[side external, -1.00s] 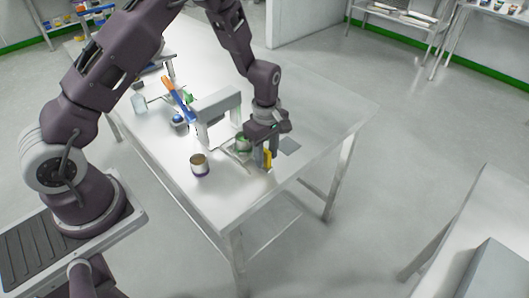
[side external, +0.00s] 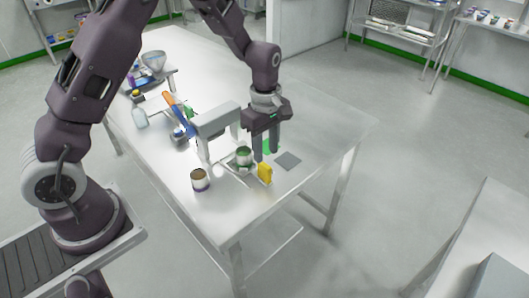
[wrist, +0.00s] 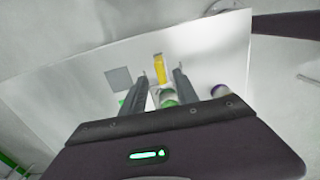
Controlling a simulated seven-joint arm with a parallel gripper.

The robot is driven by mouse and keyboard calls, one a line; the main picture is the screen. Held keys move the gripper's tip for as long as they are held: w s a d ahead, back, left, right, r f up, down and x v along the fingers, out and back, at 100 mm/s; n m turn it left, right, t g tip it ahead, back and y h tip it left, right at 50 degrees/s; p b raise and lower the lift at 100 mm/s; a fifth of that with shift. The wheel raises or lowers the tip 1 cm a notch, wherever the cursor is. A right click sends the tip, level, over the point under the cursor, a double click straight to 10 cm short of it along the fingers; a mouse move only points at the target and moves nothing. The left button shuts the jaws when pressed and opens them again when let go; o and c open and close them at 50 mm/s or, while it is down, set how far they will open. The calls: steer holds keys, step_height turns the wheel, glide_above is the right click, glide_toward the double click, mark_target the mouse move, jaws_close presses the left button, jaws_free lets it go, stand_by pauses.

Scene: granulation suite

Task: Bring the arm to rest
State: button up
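My gripper (side external: 266,156) hangs over the front part of the steel table (side external: 330,118), fingers pointing down. In the wrist view my gripper (wrist: 160,76) has its two fingers apart, with nothing held between them. A yellow piece (side external: 265,174) stands just in front of the fingers in the side view. The yellow piece (wrist: 160,68) shows beyond the fingertips in the wrist view. A green-and-white container (side external: 244,157) sits left of the fingers, apart from them; it is partly hidden in the wrist view (wrist: 168,98).
A white bridge-shaped stand (side external: 218,122) is close left of my gripper. A can with a purple base (side external: 200,181) stands near the front edge. A grey square (side external: 288,161) lies to the right. Blue-orange tools (side external: 180,115) and a bottle (side external: 140,118) are farther left. The table's right side is clear.

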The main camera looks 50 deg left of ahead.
steer(key=s+d+r+m+t, duration=0.1)
steer(key=s+r+m+t, duration=0.1)
steer(key=s+r+m, duration=0.6)
steer(key=s+d+r+m+t, duration=0.1)
steer(key=s+r, duration=0.3)
steer(key=r, duration=0.7)
steer(key=s+r+m+t, duration=0.2)
steer(key=s+m, duration=0.6)
steer(key=s, duration=0.5)
steer(key=shift+s+a+r+m+t, duration=0.3)
steer(key=shift+s+a+r+m, duration=0.1)
steer(key=shift+o, duration=0.2)
